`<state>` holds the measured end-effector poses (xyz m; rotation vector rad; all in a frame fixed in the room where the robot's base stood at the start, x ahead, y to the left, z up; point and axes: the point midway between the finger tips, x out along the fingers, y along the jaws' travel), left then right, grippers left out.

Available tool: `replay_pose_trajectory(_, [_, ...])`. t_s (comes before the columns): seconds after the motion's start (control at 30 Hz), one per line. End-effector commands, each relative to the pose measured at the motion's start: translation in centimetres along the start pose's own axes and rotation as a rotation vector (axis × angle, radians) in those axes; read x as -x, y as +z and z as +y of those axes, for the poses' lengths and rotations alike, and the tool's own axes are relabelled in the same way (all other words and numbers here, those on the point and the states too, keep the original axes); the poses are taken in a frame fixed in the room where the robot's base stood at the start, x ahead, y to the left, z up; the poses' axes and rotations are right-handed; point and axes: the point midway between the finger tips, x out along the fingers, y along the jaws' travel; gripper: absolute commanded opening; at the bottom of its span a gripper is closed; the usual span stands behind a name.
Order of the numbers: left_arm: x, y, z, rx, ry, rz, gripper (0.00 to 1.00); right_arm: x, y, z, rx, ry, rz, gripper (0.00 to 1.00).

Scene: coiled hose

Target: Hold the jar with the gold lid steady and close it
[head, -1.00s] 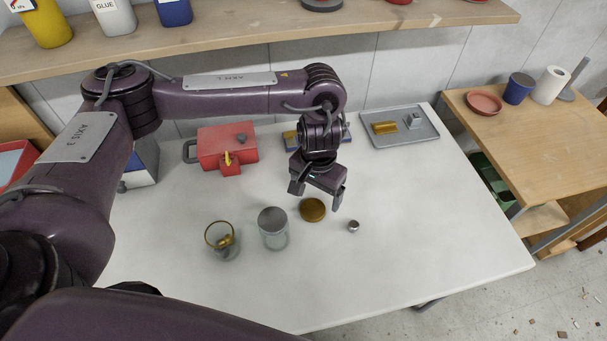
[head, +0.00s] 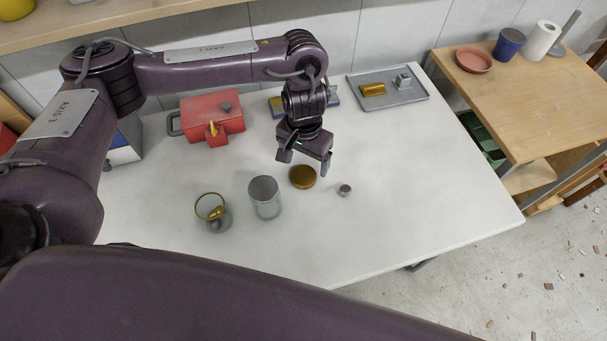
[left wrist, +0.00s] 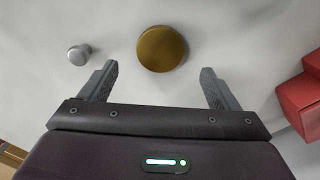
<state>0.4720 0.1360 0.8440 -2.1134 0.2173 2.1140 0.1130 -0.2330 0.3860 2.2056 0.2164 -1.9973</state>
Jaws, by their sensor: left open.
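The gold lid (head: 303,177) lies flat on the white table, off any jar. An open glass jar (head: 213,213) with a gold rim stands to the left; something gold shows inside it, too small to tell. A glass jar with a grey lid (head: 265,198) stands between them, its lid on. My left gripper (head: 304,165) points down just above the gold lid, open and empty. In the left wrist view the gold lid (left wrist: 162,49) sits just beyond the open fingertips (left wrist: 159,70), apart from both. My right gripper is not in view.
A small metal knob (head: 345,190) lies right of the gold lid. A red box (head: 213,118) and a grey tray (head: 388,92) are farther back. A wooden side table (head: 530,100) stands right. The table's front and right areas are clear.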

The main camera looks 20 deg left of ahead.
Motion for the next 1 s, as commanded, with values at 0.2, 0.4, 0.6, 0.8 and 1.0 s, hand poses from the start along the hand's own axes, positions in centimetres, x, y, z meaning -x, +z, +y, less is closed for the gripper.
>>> replay_pose_trajectory(0.2, [-1.8,0.3,0.1,0.002,0.002,-0.005,0.83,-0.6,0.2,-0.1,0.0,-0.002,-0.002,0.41])
replay_pose_trajectory(0.4, [-4.5,0.4,0.0,0.002,0.0,-0.003,0.83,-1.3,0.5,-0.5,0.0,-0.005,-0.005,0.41])
replay_pose_trajectory(0.6, [-5.2,0.4,0.0,0.001,0.0,0.0,0.83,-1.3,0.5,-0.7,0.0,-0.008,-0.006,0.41])
replay_pose_trajectory(0.8, [-5.2,0.4,0.0,0.0,0.0,0.0,0.83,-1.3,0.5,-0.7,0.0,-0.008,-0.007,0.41])
replay_pose_trajectory(1.0, [-5.2,0.4,0.0,0.0,0.0,0.0,0.65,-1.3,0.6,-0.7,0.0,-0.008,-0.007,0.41])
